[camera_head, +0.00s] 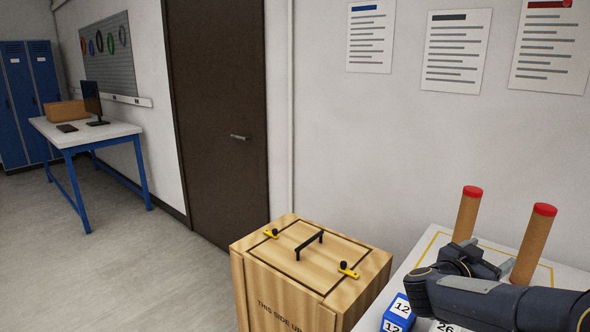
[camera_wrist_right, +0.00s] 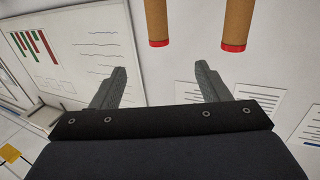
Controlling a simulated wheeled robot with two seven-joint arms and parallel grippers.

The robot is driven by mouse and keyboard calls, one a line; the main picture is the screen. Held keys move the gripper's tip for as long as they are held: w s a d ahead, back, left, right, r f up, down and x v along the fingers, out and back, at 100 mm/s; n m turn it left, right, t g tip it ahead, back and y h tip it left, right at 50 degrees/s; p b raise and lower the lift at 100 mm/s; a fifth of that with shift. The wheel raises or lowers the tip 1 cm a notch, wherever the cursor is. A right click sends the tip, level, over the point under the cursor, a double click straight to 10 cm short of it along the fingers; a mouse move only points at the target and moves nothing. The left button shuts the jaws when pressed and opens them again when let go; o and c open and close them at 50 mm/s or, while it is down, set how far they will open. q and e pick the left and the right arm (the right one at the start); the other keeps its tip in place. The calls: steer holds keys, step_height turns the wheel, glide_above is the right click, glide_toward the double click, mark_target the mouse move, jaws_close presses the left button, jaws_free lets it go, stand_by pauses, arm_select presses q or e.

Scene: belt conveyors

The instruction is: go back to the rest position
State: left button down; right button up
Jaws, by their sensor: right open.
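My right arm comes in from the right edge of the head view, over a white table (camera_head: 428,257). Its gripper (camera_head: 488,258) is beside two upright brown tubes with red caps, the nearer tube (camera_head: 534,243) and the farther tube (camera_head: 467,215). In the right wrist view the gripper (camera_wrist_right: 160,69) has its fingers spread, with nothing between them. Both tubes also show there, upside down, one near the middle (camera_wrist_right: 157,18) and one to the right (camera_wrist_right: 236,20). My left gripper is not in view.
A blue block marked 12 (camera_head: 397,313) lies below my right arm, and a label 26 shows partly hidden beside it. A wooden crate (camera_head: 312,275) with a black handle stands left of the table. The floor (camera_head: 120,265) at left is clear. A desk (camera_head: 88,130) stands farther back.

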steer(key=a+r+n+t+y+p, duration=0.2)
steer(key=a+r+n+t+y, duration=0.1)
steer(key=r+t+y, duration=0.25)
steer(key=s+a+n+y+p, duration=0.2)
steer(key=s+a+n+y, duration=0.3)
steer(key=s+a+y, duration=0.45)
steer(key=s+a+f+n+g+y+p, duration=0.1)
steer(key=s+a+f+g, duration=0.3)
steer(key=s, duration=0.6)
steer(key=s+a+f+n+g+y+p, duration=0.1)
steer(key=s+a+f+g+y, duration=0.2)
steer(key=s+f, duration=0.4)
steer(key=s+g, duration=0.1)
steer(key=s, duration=0.3)
steer(key=shift+s+a+n+y, duration=0.25)
steer(key=shift+a+n+y, duration=0.05)
steer(key=shift+a, duration=0.1)
